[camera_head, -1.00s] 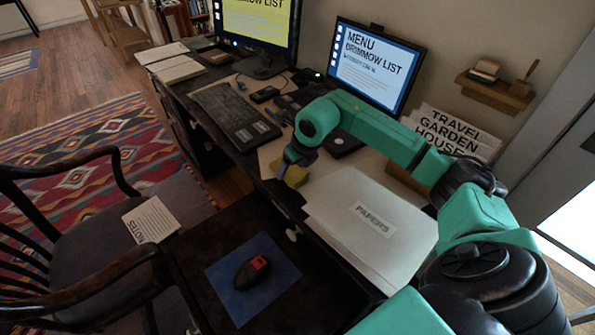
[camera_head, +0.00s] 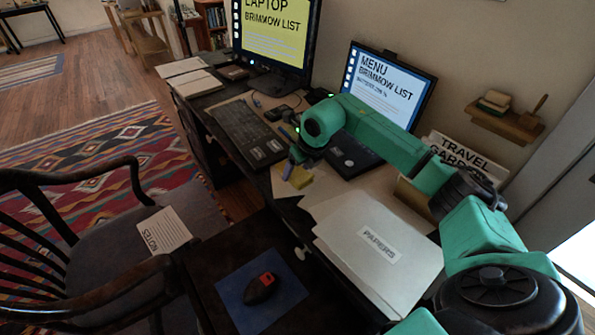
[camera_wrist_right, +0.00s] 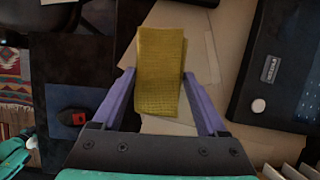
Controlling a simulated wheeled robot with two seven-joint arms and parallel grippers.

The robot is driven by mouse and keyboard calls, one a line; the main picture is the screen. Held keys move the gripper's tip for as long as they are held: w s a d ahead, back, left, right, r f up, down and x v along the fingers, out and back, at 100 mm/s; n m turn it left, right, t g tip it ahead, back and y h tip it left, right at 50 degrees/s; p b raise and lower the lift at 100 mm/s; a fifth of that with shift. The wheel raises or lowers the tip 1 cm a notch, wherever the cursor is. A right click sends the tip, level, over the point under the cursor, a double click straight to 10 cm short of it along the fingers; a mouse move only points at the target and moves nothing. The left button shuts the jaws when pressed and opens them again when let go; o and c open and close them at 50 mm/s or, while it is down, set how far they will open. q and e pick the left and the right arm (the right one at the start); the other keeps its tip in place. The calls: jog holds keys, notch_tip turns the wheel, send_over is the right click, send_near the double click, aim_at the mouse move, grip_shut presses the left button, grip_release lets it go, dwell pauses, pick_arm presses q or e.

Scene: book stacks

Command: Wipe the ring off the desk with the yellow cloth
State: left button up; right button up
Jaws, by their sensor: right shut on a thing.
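The yellow cloth (camera_head: 298,184) is held by my right gripper (camera_head: 292,168) over the desk (camera_head: 288,210), near its front edge, between the keyboard and the papers folder. In the right wrist view the cloth (camera_wrist_right: 160,70) is a flat folded rectangle between the two purple fingers (camera_wrist_right: 158,85), which are shut on it. I cannot tell whether the cloth touches the surface. No ring is visible in either view; the cloth and gripper hide part of the desk. My left gripper is not in view.
The keyboard (camera_head: 247,130) lies to the left of the cloth, and the laptop (camera_head: 355,156) stands behind it. The pale papers folder (camera_head: 385,262) lies in front on the right.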

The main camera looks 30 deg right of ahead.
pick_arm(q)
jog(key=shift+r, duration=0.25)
pick_arm(e)
jog(key=shift+r, duration=0.4)
notch_tip(320, 180, up, 3)
jog(key=shift+r+p, duration=0.1)
jog(key=shift+p, duration=1.05)
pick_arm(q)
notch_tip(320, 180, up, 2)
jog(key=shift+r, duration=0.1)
